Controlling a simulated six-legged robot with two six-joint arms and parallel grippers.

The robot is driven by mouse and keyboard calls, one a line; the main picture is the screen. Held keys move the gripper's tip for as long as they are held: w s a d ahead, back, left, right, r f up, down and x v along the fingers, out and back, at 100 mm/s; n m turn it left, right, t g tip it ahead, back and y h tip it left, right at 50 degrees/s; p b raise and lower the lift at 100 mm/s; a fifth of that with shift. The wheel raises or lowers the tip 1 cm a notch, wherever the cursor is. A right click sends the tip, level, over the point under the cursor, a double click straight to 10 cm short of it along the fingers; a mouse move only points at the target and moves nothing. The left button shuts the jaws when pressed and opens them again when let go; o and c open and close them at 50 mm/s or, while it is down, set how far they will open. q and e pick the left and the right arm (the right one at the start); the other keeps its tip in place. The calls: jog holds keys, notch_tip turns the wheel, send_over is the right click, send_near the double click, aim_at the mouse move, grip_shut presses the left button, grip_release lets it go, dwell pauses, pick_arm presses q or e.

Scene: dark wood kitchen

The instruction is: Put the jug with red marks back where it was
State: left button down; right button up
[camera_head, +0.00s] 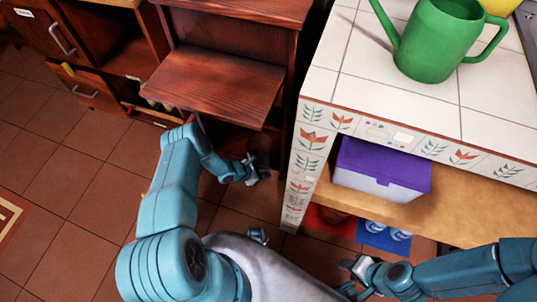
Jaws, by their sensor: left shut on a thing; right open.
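My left arm reaches in from the left, and its forearm runs below the projecting wooden board. My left gripper (256,171) is in the shadow between the dark wood cabinet and the tiled counter. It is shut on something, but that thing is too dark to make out. I cannot make out a jug with red marks. My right gripper (352,277) is low at the front right, below the counter's shelf, open with nothing seen between its fingers.
A wooden board (215,82) juts from the cabinet above my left forearm. A green watering can (432,42) stands on the tiled counter (355,65). A purple-lidded box (385,165) sits on the shelf below. Open drawers stand left.

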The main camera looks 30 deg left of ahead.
aim_at(268, 150)
pick_arm(q)
jog(key=w+a+b, duration=0.1)
jog(key=w+b, duration=0.1)
jog(key=w, duration=0.1)
jog(key=w+a+b, duration=0.1)
jog(key=w+b, duration=0.1)
jog(key=w, duration=0.1)
jog(key=w+a+b, duration=0.2)
jog(key=w, duration=0.1)
jog(key=shift+w+f, duration=0.25)
jog(key=shift+w+a+r, duration=0.1)
jog(key=shift+w+r, duration=0.05)
jog(key=shift+w, duration=0.1)
notch_tip(268, 150, down, 4)
jog(key=b, duration=0.2)
jog(key=shift+r+b, duration=0.2)
jog(key=shift+b, duration=0.15)
jog(key=shift+r, duration=0.15)
jog(key=shift+f, duration=0.25)
jog(key=c, duration=1.2)
grip_release()
jog(key=shift+r, duration=0.1)
jog(key=shift+o, duration=0.2)
